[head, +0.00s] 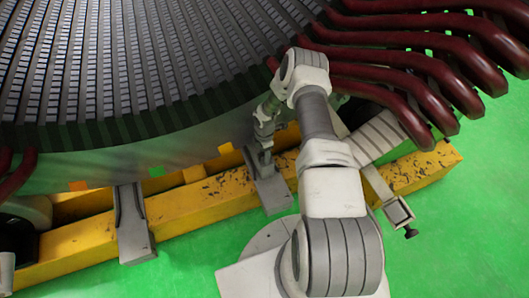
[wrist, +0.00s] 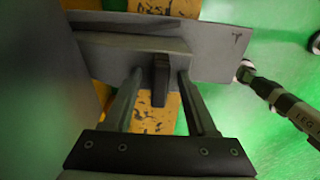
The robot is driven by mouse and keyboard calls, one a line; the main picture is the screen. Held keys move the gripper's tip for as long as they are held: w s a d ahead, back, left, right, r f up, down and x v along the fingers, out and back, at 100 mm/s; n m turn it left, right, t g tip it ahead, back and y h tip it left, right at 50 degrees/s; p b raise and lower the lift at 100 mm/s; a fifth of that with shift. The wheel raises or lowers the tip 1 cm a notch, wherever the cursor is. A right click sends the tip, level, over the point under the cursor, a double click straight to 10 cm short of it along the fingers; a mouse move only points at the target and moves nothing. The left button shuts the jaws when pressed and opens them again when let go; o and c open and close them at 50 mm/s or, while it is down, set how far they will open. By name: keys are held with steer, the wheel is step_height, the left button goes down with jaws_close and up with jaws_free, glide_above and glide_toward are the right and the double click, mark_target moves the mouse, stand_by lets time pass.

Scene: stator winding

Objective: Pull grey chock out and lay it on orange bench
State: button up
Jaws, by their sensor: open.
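A grey chock (head: 270,190) lies across the worn orange-yellow beam (head: 200,203), below the stator rim. In the wrist view the chock (wrist: 218,50) is a flat grey plate with a raised block and a short dark upright tab (wrist: 160,75). My gripper (head: 264,152) is at the chock. In the wrist view its two fingers (wrist: 160,85) stand apart on either side of the tab, with visible gaps. The fingertips are close to the raised block; contact cannot be told. The beam is the only orange bench-like surface in view.
A second grey support (head: 132,225) crosses the beam at left. The stator (head: 150,60) overhangs from above, and dark red pipes (head: 420,85) crowd the right.

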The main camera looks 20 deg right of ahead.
jaws_close()
stand_by(1.4)
